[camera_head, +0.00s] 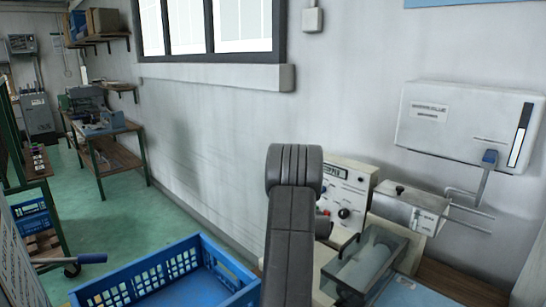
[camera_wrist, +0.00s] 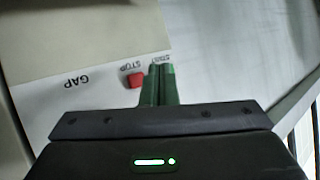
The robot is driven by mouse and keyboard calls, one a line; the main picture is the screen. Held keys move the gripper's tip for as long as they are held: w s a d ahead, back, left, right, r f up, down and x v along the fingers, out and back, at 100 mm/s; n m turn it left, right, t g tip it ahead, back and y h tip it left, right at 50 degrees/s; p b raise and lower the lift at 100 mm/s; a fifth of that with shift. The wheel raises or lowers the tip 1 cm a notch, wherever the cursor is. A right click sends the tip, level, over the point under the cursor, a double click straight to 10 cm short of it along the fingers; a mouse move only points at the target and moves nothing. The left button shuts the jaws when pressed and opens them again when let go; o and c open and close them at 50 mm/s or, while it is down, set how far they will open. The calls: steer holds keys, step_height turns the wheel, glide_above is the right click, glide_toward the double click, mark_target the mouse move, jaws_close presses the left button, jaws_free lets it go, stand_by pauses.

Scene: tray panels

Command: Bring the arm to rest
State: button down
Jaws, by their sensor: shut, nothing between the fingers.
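My gripper (camera_wrist: 160,78) shows in the wrist view with its two green fingers together and nothing between them. It is over or close to a pale machine panel (camera_wrist: 50,95) with printed words, among them STOP and GAP. A red button (camera_wrist: 134,80) lies just left of the fingers; I cannot tell whether they touch the panel. In the head view my dark arm (camera_head: 291,225) rises in front of the cream control box (camera_head: 350,178) and hides part of it. The gripper itself is hidden in the head view.
A blue crate (camera_head: 150,285) stands at the front, left of my arm. A clear-covered roller unit (camera_head: 370,262) and a metal box (camera_head: 412,208) are to the right. A white wall unit (camera_head: 465,128) hangs above. Green floor (camera_head: 140,220) is open to the left.

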steer(key=shift+s+a+b, duration=0.65)
steer(key=shift+s+a, duration=1.2)
steer(key=shift+s, duration=0.05)
steer(key=shift+w, duration=0.1)
steer(key=w+d, duration=0.1)
steer(key=w+d+b, duration=0.2)
steer(key=shift+w+d+f, duration=0.25)
steer(key=shift+w+d, duration=0.1)
steer(key=shift+d, duration=0.05)
steer(key=b, duration=0.3)
steer(key=r+p, duration=0.1)
steer(key=p, duration=0.2)
